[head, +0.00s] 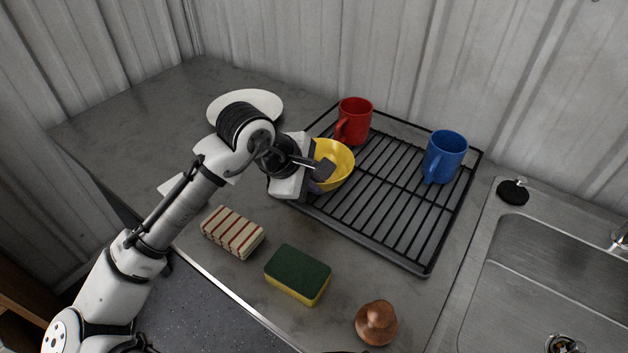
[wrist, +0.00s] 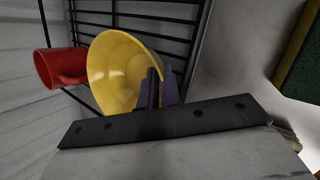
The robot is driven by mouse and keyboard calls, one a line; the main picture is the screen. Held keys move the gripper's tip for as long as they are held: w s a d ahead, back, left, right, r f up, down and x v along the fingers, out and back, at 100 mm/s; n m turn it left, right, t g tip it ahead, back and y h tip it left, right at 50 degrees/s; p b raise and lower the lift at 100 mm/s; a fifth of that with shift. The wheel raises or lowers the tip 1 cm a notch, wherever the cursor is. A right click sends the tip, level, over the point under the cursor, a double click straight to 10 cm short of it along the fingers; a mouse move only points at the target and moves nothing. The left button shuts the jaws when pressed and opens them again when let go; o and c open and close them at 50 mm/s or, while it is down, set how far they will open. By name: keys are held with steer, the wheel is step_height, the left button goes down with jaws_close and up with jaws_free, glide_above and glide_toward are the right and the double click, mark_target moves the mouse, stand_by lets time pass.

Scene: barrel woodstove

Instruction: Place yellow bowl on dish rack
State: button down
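The yellow bowl (head: 334,164) is at the left side of the black dish rack (head: 404,222), partly hidden by my gripper (head: 322,174). In the wrist view the bowl (wrist: 126,72) appears tilted, with its inside showing and its rim at my gripper's fingers (wrist: 158,90). The fingers look closed together on the rim. The rack's bars (wrist: 150,18) lie behind the bowl in the wrist view. I cannot tell whether the bowl rests on the bars or is held just above them.
A red mug (head: 354,120) and a blue mug (head: 444,157) stand on the rack. A white plate (head: 262,102) is behind my arm. A striped sponge (head: 232,233), a green-yellow sponge (head: 297,274) and a wooden knob-like object (head: 376,322) are in front. A sink (head: 560,265) is at right.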

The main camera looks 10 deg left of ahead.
steer(key=c, duration=1.6)
jaws_free()
steer(key=shift+r, duration=0.1)
steer(key=b+v, duration=0.1)
steer(key=v, duration=1.1)
steer(key=shift+a+b, duration=0.1)
steer(key=shift+b, duration=0.2)
